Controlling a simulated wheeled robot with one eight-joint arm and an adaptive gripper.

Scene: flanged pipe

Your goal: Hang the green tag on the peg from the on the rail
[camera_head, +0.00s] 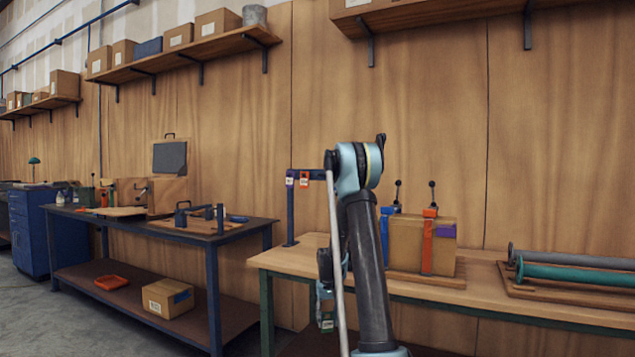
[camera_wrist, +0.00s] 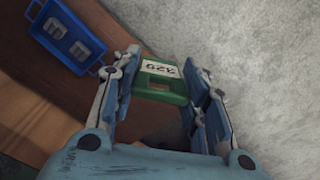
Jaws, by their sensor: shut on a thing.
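The green tag (camera_wrist: 163,82) with a white number label is held between the two fingers of my gripper (camera_wrist: 165,75) in the wrist view. In the head view, my gripper (camera_head: 325,305) hangs low behind my arm at the front of the right bench, and a bit of the green tag (camera_head: 327,324) shows at its lower end. A dark blue rail (camera_head: 315,174) on a post stands at the bench's left end. My arm hides the rail's right part; the pegs are too small to make out.
The right wooden bench (camera_head: 282,258) carries a strapped cardboard box (camera_head: 407,243) and a green pipe (camera_head: 580,274). A dark workbench (camera_head: 235,233) stands left across a gap. In the wrist view, a blue tray (camera_wrist: 50,50) with grey pieces sits on a brown surface beside pale floor.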

